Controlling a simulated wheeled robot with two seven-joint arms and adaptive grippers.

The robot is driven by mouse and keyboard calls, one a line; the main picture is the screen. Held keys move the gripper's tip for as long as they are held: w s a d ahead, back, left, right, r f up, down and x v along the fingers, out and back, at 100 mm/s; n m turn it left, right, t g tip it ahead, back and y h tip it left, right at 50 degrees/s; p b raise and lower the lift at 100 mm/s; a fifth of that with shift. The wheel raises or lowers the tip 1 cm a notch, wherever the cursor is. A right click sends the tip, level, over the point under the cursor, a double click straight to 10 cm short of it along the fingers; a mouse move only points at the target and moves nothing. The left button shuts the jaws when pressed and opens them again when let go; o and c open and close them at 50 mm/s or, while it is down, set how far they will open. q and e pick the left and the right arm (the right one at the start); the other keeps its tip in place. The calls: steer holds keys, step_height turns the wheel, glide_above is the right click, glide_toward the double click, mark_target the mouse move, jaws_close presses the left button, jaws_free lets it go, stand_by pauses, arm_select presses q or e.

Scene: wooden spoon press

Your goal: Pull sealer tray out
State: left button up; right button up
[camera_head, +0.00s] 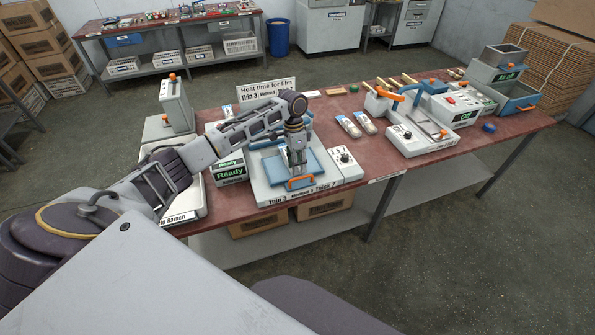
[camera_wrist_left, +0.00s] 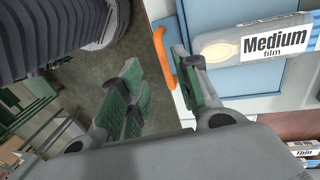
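The sealer (camera_head: 262,192) is a pale grey machine on the red table. Its blue tray (camera_head: 268,170) has an orange handle (camera_head: 300,183) at the front edge. The handle also shows in the left wrist view (camera_wrist_left: 162,58). A pack labelled "Medium film" (camera_wrist_left: 262,44) lies at the blue tray in that view. My left gripper (camera_head: 298,170) points down at the tray front. Its green-padded fingers (camera_wrist_left: 156,68) are apart, with the handle between them in the picture, closer to the right finger. I cannot tell whether they touch it. My right gripper is out of view.
A knob box (camera_head: 345,165) stands right of the tray. A "Ready" box (camera_head: 229,170) stands left of it, partly behind my arm. Two film packs (camera_head: 358,124) lie farther back. Another machine (camera_head: 416,135) stands to the right. The floor in front of the table is clear.

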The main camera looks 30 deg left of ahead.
arm_select(q)
step_height(320, 180, up, 7)
steer(key=shift+w+a, duration=0.4)
steer(key=shift+a, duration=0.05)
stand_by(0.5)
